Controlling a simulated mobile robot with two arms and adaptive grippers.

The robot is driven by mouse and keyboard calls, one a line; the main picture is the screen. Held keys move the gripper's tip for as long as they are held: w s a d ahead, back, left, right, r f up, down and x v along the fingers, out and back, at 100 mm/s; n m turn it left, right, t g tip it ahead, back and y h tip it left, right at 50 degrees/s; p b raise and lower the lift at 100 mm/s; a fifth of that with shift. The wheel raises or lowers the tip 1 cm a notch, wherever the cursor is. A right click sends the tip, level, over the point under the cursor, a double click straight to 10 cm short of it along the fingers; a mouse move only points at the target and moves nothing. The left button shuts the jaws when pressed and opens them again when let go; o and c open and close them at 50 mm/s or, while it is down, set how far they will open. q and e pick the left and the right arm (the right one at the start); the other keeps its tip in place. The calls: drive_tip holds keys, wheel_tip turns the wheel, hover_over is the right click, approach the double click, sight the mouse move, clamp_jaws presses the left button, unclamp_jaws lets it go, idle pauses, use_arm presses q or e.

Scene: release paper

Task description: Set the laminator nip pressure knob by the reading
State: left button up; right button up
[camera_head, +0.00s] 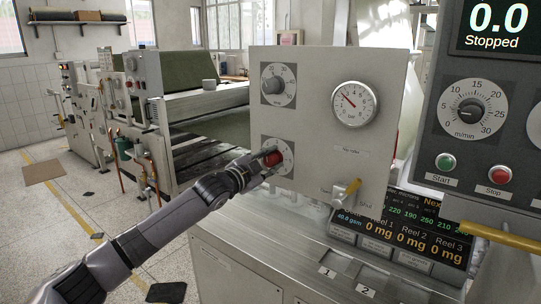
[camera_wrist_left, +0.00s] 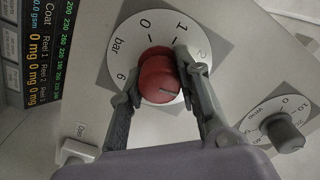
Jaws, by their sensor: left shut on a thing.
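The red knob (camera_head: 272,158) sits on a white dial marked in bar, low on the grey panel (camera_head: 330,60). It also shows in the left wrist view (camera_wrist_left: 159,80). My left gripper (camera_head: 270,160) is shut on the red knob, one finger on each side, in the left wrist view (camera_wrist_left: 157,78). The pressure gauge (camera_head: 354,104) is at the panel's upper right, its red needle pointing up and left; the exact reading is too small to tell. My right gripper is in neither view.
A grey knob (camera_head: 272,85) sits above the red one. The control box (camera_head: 490,100) at right reads 0.0 and Stopped, with a green Start button (camera_head: 446,162) and a red Stop button (camera_head: 499,174).

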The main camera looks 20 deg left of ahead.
use_arm(q)
drive_tip(key=shift+m+p, duration=0.3)
drive_tip(key=shift+m, duration=0.3)
drive_tip(key=shift+f, duration=0.1)
drive_tip(key=o, duration=1.2)
drive_tip(key=shift+s, duration=0.15)
drive_tip(key=v, duration=1.1)
drive_tip(key=shift+s+a, duration=0.15)
drive_tip(key=shift+s, duration=0.25)
